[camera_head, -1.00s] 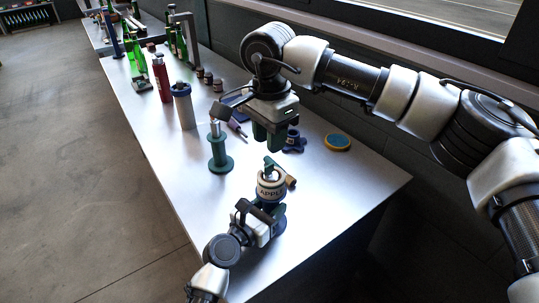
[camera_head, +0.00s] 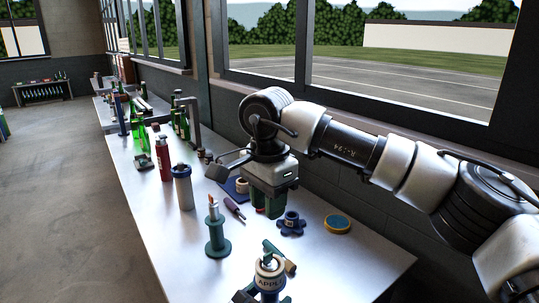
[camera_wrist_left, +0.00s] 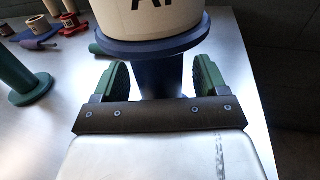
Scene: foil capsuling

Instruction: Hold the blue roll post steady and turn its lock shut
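The blue roll post stands near the front of the table, carrying a white roll lettered "APPL" (camera_head: 268,275). A teal piece (camera_head: 271,249) sticks up from its top. In the left wrist view, the blue post shaft (camera_wrist_left: 161,76) stands between the green fingers of my left gripper (camera_wrist_left: 161,78), under a wide blue flange. The fingers look spread, with narrow gaps beside the shaft. In the head view, my left gripper is mostly cut off at the bottom edge. My right gripper (camera_head: 267,206) points down, behind and above the post, holding nothing visible; its finger gap is unclear.
A green spool post (camera_head: 217,241) stands left of the roll post. A blue lobed knob (camera_head: 291,224), a round blue-and-tan disc (camera_head: 337,224) and a screwdriver (camera_head: 234,208) lie behind. A blue-capped canister (camera_head: 183,188) and bottles stand farther back. The table's right front is clear.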

